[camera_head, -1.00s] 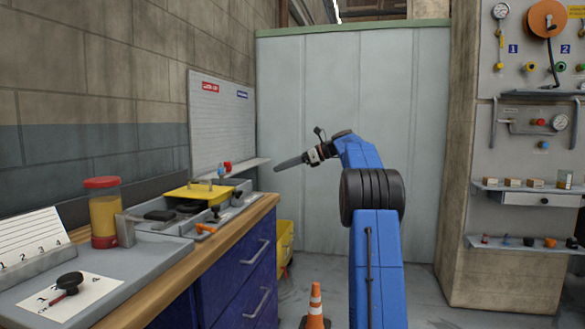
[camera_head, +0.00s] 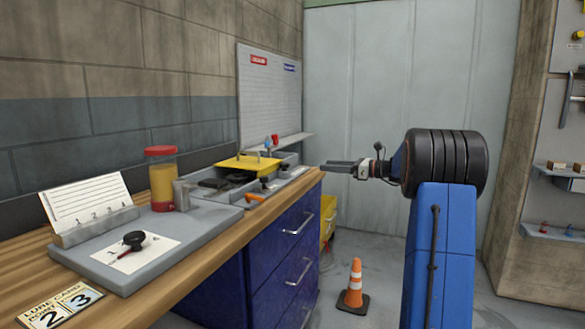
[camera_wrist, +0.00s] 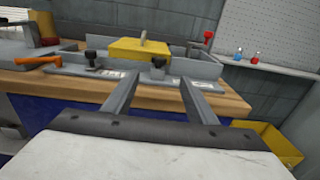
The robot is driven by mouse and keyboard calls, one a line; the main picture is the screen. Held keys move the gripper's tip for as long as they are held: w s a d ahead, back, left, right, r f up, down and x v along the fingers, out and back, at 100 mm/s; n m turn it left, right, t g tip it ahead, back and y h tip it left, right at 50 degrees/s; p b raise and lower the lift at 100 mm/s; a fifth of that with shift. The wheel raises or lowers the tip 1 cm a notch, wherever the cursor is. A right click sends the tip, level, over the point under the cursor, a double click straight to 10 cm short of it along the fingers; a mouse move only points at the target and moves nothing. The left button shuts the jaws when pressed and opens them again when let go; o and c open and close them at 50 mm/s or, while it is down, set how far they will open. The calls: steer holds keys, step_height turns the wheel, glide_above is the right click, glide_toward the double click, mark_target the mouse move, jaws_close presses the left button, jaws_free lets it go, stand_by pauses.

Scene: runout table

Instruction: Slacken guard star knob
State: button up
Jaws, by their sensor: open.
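A yellow guard (camera_head: 248,163) sits on the grey fixture at the far end of the bench; it also shows in the wrist view (camera_wrist: 137,50). Which is the star knob I cannot tell. My gripper (camera_head: 325,167) is off the bench's right end, level with the fixture. In the wrist view its fingers (camera_wrist: 158,82) are apart, with nothing between them, short of the fixture.
An orange-handled tool (camera_head: 255,199) lies by the fixture's front. A red-lidded jar (camera_head: 161,180) and a card holder (camera_head: 90,205) stand on the bench. A traffic cone (camera_head: 354,283) and a yellow bin (camera_head: 328,217) are on the floor near my arm.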

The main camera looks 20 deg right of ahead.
mark_target(285, 167)
steer(key=shift+m+t, duration=0.4)
steer(key=shift+t, duration=0.1)
steer(key=x, duration=0.5)
steer(key=f+x, duration=0.1)
steer(key=x, duration=0.5)
steer(key=f+x, duration=0.1)
steer(key=x, duration=0.4)
steer(key=shift+a+f, duration=0.25)
steer(key=shift+a, duration=0.3)
steer(key=c, duration=1.1)
